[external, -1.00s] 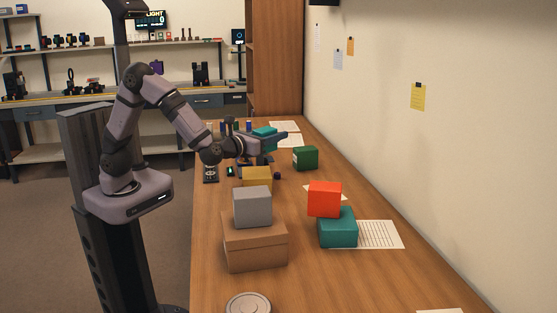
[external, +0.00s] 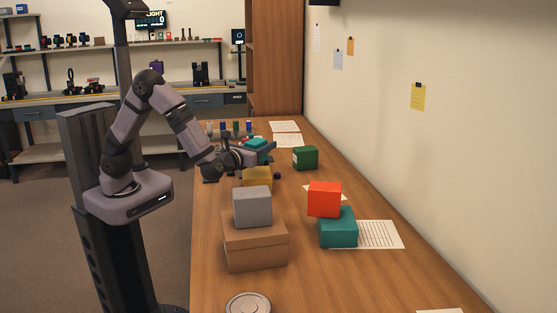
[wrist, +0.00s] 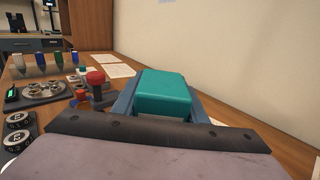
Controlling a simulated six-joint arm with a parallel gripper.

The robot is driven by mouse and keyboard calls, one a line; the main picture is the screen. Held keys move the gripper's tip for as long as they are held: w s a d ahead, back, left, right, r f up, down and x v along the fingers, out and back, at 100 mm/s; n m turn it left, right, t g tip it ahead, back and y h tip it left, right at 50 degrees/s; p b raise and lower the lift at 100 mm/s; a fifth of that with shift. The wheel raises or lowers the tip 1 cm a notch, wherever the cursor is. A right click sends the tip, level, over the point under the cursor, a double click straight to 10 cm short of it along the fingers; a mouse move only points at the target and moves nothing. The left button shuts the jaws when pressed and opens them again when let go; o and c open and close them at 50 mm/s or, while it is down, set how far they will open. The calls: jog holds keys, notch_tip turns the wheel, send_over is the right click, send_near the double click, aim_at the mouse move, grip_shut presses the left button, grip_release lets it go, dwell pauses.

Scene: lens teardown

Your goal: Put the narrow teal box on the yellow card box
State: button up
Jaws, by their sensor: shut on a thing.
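The narrow teal box (external: 257,143) is held in my gripper (external: 268,149), which is shut on it. In the wrist view the teal box (wrist: 165,92) sits between the two blue-grey fingers, its top showing. The yellow card box (external: 257,177) stands on the bench below my gripper in the external view, its upper part partly covered by the gripper. The held box looks higher than the yellow box; the exact gap between them cannot be told. The yellow box does not show in the wrist view.
A grey box (external: 252,207) on a brown carton (external: 255,246) stands nearer the camera. A red box (external: 324,198) sits on a wider teal box (external: 338,229). A dark green box (external: 305,158) is to the right. Several small bottles (wrist: 43,63) and parts are at left.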

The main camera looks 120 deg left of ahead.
jog(key=shift+f, duration=1.85)
jog(key=shift+f, duration=0.2)
jog(key=o, duration=1.1)
jog(key=shift+r, duration=0.15)
jog(key=shift+d, duration=0.15)
jog(key=d+b, duration=0.1)
jog(key=d, duration=1)
jog(key=shift+d, duration=0.4)
jog(key=shift+s, duration=0.1)
